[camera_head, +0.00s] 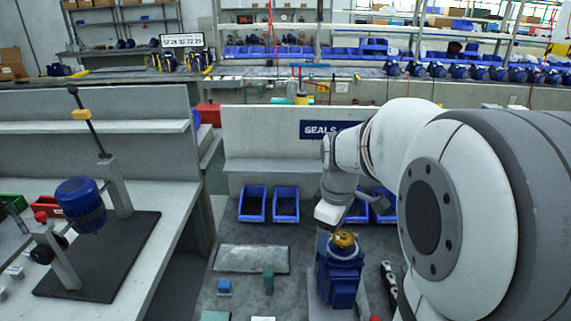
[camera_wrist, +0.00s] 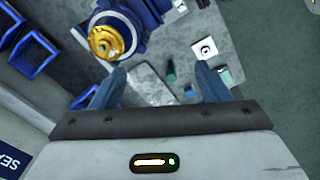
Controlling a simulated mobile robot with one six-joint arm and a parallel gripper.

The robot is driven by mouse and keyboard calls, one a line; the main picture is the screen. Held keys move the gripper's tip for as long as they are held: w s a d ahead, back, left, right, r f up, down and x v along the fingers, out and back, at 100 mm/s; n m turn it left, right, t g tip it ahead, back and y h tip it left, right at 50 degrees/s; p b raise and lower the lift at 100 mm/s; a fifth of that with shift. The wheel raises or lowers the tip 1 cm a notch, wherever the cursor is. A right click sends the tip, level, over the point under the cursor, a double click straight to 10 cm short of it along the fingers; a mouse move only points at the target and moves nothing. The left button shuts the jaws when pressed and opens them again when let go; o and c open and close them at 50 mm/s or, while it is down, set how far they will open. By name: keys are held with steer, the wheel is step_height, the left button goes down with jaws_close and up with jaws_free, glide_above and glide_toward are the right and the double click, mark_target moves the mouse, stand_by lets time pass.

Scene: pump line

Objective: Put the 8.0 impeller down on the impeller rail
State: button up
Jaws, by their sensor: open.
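A gold round part (camera_head: 344,240), which looks like an impeller, sits on top of a blue pump body (camera_head: 341,280) on the bench. It also shows at the upper left of the wrist view (camera_wrist: 106,38); I cannot read a size on it. My gripper (camera_wrist: 160,80) is open, with its two blue fingers wide apart and nothing between them. The gold part lies beyond the left finger, apart from it. In the head view my arm reaches down behind the pump, and the fingers cannot be made out. I cannot identify the impeller rail for sure.
A grey plate (camera_head: 251,259) lies left of the pump, with a small green block (camera_head: 268,281) and a blue block (camera_head: 224,287) near it. Blue bins (camera_head: 252,204) stand along the back below the SEALS sign (camera_head: 327,129). A dark holed strip (camera_head: 388,277) lies right of the pump.

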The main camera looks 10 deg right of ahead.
mark_target(344, 234)
steer(key=w+d+n+g+p, duration=0.1)
steer(key=w+d+n+p, duration=0.1)
steer(key=w+d+n, duration=0.3)
steer(key=shift+w+d, duration=0.7)
steer(key=shift+d, duration=0.05)
steer(key=shift+w+d+f+n, duration=0.2)
steer(key=shift+d+n, duration=0.1)
steer(key=shift+n, duration=0.1)
steer(key=shift+f+b, duration=1.7)
steer(key=shift+f, duration=0.7)
steer(key=shift+s, duration=0.2)
steer(key=shift+f, duration=0.3)
steer(key=shift+f+b, duration=0.7)
